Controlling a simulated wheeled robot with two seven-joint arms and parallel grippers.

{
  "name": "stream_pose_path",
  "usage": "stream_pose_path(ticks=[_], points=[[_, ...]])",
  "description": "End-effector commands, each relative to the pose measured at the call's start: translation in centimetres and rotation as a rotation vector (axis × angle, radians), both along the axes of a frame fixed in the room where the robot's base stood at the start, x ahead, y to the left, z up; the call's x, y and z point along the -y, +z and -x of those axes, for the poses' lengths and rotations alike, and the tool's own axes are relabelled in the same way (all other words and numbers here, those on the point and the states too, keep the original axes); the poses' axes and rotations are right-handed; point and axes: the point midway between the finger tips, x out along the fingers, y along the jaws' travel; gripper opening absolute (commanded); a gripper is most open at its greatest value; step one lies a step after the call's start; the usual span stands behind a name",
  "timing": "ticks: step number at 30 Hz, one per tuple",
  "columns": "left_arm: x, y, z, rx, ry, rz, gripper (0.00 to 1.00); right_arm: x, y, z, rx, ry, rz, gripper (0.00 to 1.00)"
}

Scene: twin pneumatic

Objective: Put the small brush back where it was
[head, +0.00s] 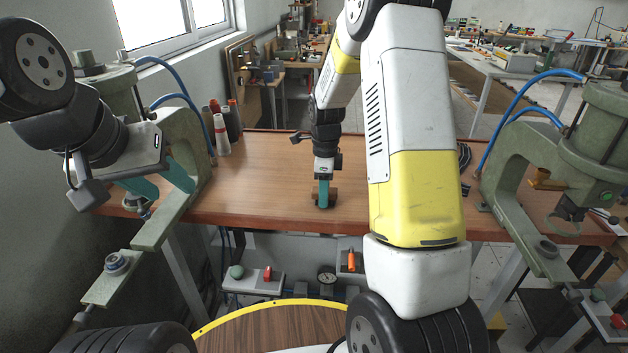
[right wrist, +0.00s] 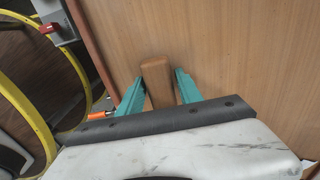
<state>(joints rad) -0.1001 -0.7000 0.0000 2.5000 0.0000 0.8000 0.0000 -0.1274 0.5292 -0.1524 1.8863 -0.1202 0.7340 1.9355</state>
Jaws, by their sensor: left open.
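The small brush seems to be the brown wooden piece (right wrist: 157,78) between the teal fingers of my right gripper (right wrist: 158,76) in the right wrist view. In the head view my right gripper (head: 323,192) points down near the table's front edge, and brown parts of the piece (head: 333,200) show around its fingertips. The fingers lie close along both sides of the piece; I cannot tell if they press on it. No bristles are visible. My left gripper (head: 160,182) is open and empty at the left, in front of the left green press.
The wooden table (head: 270,180) is largely clear around the right gripper. A green press (head: 185,135) stands at the left and another (head: 570,140) at the right, both with blue hoses. Several bottles (head: 222,130) stand at the back left. A control panel (head: 255,280) sits below the front edge.

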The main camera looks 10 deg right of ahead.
Motion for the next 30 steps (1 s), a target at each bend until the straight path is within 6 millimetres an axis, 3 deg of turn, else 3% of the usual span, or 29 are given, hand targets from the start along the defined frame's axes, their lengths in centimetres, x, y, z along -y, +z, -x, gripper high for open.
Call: stream_pose_path(ticks=[14,30], points=[[0.0,0.0,0.0,0.0,0.0,0.0,0.46,0.0,0.9,-0.1,0.004,0.0,0.0,0.54],[0.0,0.0,0.0,0.0,0.0,0.0,0.46,0.0,11.0,-0.1,0.004,0.0,0.0,0.54]])
